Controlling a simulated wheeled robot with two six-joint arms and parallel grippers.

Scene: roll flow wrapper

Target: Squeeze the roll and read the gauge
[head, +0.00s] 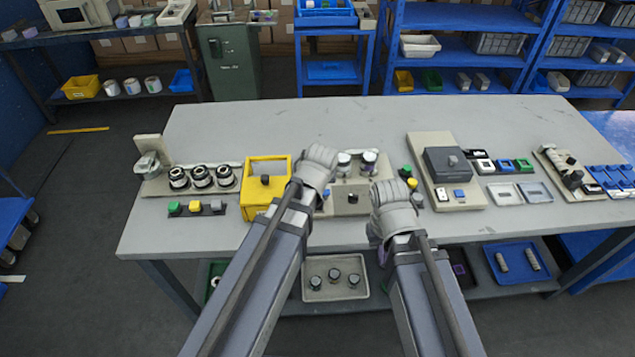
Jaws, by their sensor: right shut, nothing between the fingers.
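A beige panel (351,200) lies on the table between my two arms. Two round white-and-dark parts, one left (344,164) and one right (369,162), stand at its back, and a dark knob sits nearer its front. I cannot tell which part is the roll. Three round, dark-rimmed parts (201,177) in a row at the left look like gauges or rolls; no reading is legible. My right gripper (388,190) is shut and empty, at the panel's right edge. My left gripper (319,160) is at the panel's left edge; its fingers are hidden behind its wrist.
A yellow box (266,185) stands just left of my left arm. A green, yellow and grey button strip (196,208) lies at the front left. A beige base with a grey box (449,164) stands to the right. The table's back strip (300,115) is clear.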

